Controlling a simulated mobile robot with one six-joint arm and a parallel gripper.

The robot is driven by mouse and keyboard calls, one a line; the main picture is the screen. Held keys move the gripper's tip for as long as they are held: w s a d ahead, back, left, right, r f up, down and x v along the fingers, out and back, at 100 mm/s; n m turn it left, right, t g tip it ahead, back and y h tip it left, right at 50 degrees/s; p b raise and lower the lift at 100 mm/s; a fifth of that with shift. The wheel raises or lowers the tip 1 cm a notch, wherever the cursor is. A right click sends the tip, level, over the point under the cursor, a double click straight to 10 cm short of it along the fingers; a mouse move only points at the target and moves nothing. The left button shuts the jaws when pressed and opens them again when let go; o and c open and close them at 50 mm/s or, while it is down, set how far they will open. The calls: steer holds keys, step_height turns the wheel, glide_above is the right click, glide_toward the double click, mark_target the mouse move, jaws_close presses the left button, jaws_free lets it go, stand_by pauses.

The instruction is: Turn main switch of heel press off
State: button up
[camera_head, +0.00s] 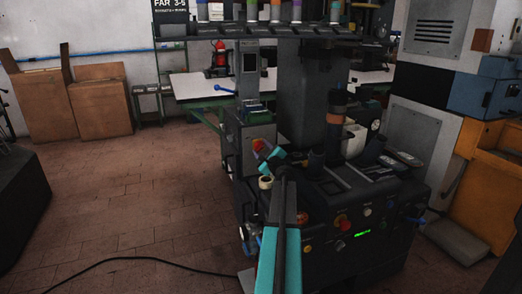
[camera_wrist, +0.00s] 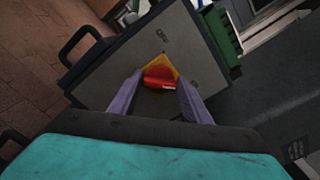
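The heel press (camera_head: 318,215) is a dark machine in the middle of the head view. Its main switch is a red knob (camera_wrist: 160,77) on a yellow plate (camera_wrist: 171,66), mounted on a grey panel (camera_wrist: 120,75). In the head view the red and yellow switch (camera_head: 262,145) shows on the column's side, just above my gripper (camera_head: 266,154). In the wrist view my gripper (camera_wrist: 160,95) has its two purple fingers apart, one on each side of the red knob. I cannot tell whether the fingers touch it.
A black handle (camera_wrist: 78,45) sticks out from the panel's edge. A green box (camera_wrist: 221,36) is beyond the panel. The press's front has several knobs and a red button (camera_head: 342,222). Open brick floor (camera_head: 120,205) lies to the left, with a cable (camera_head: 140,260) across it.

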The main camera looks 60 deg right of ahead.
steer(key=shift+c, duration=1.4)
steer(key=shift+f+n+b, duration=0.25)
steer(key=shift+n+b, duration=0.35)
steer(key=shift+b, duration=0.45)
steer(key=n+b, duration=0.1)
steer(key=b, duration=0.1)
steer(key=shift+f+n+b, duration=0.1)
steer(key=shift+n+b, duration=0.2)
steer(key=n+b, duration=0.6)
steer(key=b, duration=0.3)
steer(key=shift+f+n, duration=0.15)
steer(key=shift+n, duration=0.25)
steer(key=n+b, duration=0.5)
steer(key=b, duration=0.2)
steer(key=shift+f+n, duration=0.1)
steer(key=shift+n, duration=0.2)
steer(key=n+b, duration=0.2)
steer(key=b, duration=0.1)
steer(key=shift+n, duration=0.4)
steer(key=shift+r, duration=0.2)
